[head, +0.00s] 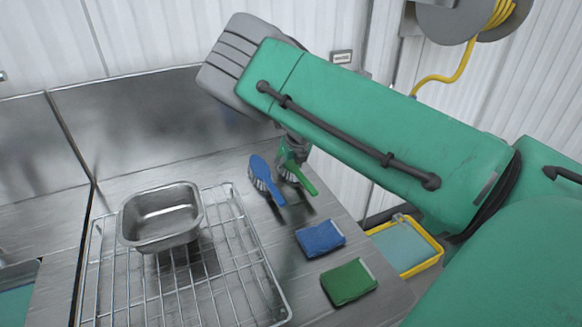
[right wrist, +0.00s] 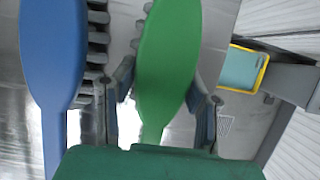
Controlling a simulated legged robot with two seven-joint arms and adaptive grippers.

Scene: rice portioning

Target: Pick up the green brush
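The green brush (head: 302,179) lies on the steel counter, its handle pointing to the lower right in the head view. My right gripper (head: 290,155) is over its head end, partly hidden by my arm. In the right wrist view, the green brush (right wrist: 166,65) shows between the two fingers of my right gripper (right wrist: 162,92). The fingers are spread, one on each side, with a gap beside the narrower part. Whether either finger touches it is unclear. My left gripper is not in view.
A blue brush (head: 261,174) lies close to the left of the green one. A blue pad (head: 320,239) and a green pad (head: 348,283) lie nearer on the counter. A metal pan (head: 127,222) stands on a wire rack (head: 231,262). A yellow-rimmed bin (head: 437,254) is beyond the right edge.

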